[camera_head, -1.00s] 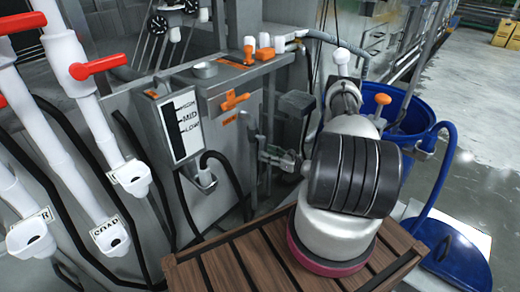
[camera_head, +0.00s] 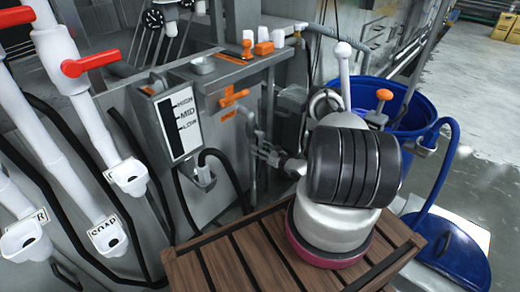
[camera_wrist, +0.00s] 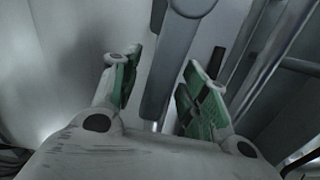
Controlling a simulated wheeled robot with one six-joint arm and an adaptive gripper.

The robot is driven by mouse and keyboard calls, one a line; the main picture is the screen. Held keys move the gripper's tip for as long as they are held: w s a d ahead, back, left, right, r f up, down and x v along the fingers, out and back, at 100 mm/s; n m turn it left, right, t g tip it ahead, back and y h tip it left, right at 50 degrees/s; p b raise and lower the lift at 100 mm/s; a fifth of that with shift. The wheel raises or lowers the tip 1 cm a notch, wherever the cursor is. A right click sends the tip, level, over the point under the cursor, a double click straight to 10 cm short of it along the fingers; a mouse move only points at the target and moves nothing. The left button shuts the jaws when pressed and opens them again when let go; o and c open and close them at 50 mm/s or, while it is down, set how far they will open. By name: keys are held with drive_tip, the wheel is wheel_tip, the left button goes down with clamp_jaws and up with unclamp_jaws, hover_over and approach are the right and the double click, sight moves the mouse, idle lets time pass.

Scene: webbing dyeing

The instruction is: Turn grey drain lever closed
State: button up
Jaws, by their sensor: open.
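My gripper (camera_head: 266,153) reaches left from my arm, low against the front of the grey machine. In the wrist view my gripper (camera_wrist: 158,95) shows two spread fingers with green pads. A long grey bar (camera_wrist: 172,75), which looks like the drain lever, runs from the top of the wrist view down between the fingers. In the head view the lever cannot be clearly picked out near the small, partly hidden gripper.
An orange valve handle (camera_head: 233,97) and a level gauge (camera_head: 182,125) are on the machine above left of my gripper. A black hose (camera_head: 228,172) loops close by. Red-handled white pipes (camera_head: 72,100) stand left. A blue barrel (camera_head: 415,110) stands right, beyond my arm.

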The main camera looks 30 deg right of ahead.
clamp_jaws()
drive_tip(key=shift+a, duration=0.1)
drive_tip(key=s+a+r+m, duration=0.2)
drive_tip(key=a+r+m, duration=0.4)
drive_tip(key=m, duration=1)
drive_tip(key=shift+s+r+m, duration=0.15)
drive_tip(key=shift+r+m, duration=0.15)
drive_tip(key=shift+r, duration=0.5)
unclamp_jaws()
